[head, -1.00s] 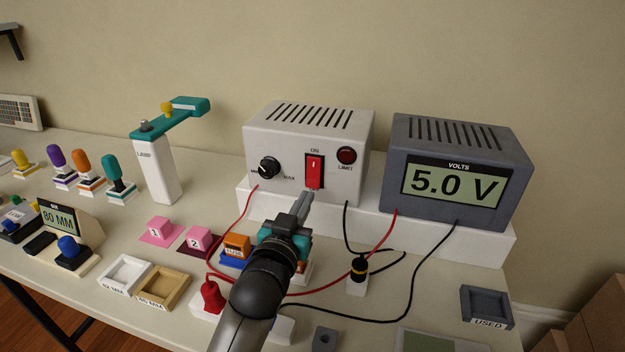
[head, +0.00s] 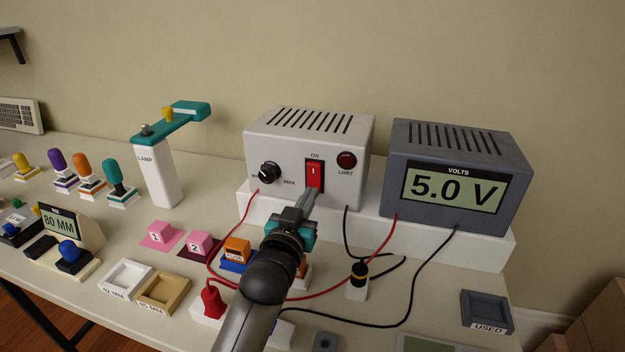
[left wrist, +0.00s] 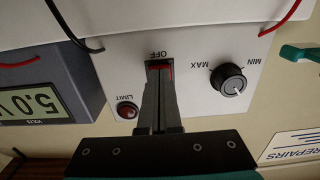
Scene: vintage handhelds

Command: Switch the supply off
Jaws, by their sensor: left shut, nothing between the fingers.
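The supply is a light grey box (head: 262,145) with a red rocker switch (head: 313,174) on its front, under the word ON. The meter (head: 400,165) beside it reads 5.0 V. My left gripper (head: 310,195) is shut with nothing in it, its fingertips at the lower end of the switch. In the left wrist view, which is upside down, the shut fingertips (left wrist: 160,68) cover most of the switch near the word OFF; only a red edge shows. I cannot tell whether they touch it. My right gripper is not in view.
A black knob (head: 268,172) and a dark red limit lamp (head: 346,160) flank the switch. Red and black leads hang from the supply and meter. A teal-topped lamp (head: 160,175) stands to the left. Fuse and numbered blocks lie in front of the supply.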

